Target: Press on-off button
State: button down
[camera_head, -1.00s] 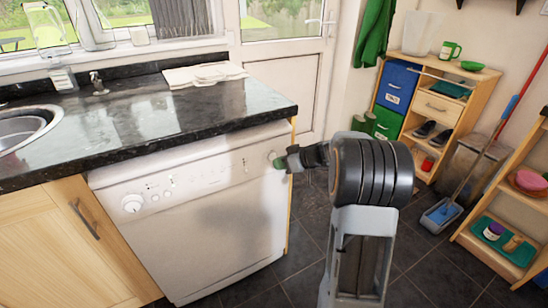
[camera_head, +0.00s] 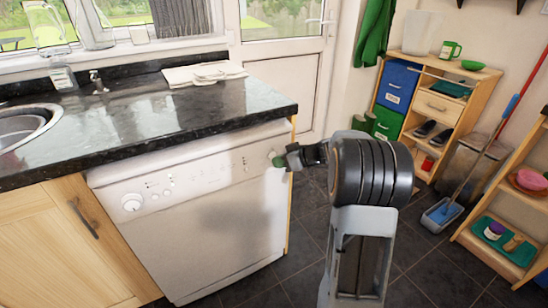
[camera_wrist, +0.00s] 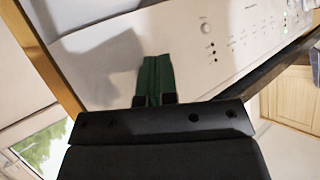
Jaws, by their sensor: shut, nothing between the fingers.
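A white dishwasher (camera_head: 215,235) stands under the dark worktop, its control panel (camera_head: 205,175) along the top front. In the wrist view, the panel shows a round button (camera_wrist: 205,27) with small indicator marks beside it. In the head view that button is too small to make out surely. My gripper (camera_head: 277,160) is at the right end of the panel, its green fingers shut and empty. In the wrist view the gripper (camera_wrist: 155,80) is to the left of the round button, apart from it. Whether the fingertips touch the panel, I cannot tell.
The black granite worktop (camera_head: 150,120) overhangs close above the panel. A dial (camera_head: 132,202) and small buttons are farther left. A wooden end panel (camera_head: 290,190) borders the dishwasher on the right.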

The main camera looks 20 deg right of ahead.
jog(key=shift+w+b, duration=0.35)
jog(key=shift+w, duration=0.05)
dwell(0.6)
jog(key=shift+s+f+b, duration=0.1)
jog(key=shift+s+b, duration=0.05)
jog(key=shift+b, duration=0.15)
jog(key=shift+s+b, duration=0.5)
jog(key=s+b, duration=0.4)
jog(key=s, duration=0.2)
jog(key=shift+d+b, duration=0.35)
dwell(0.3)
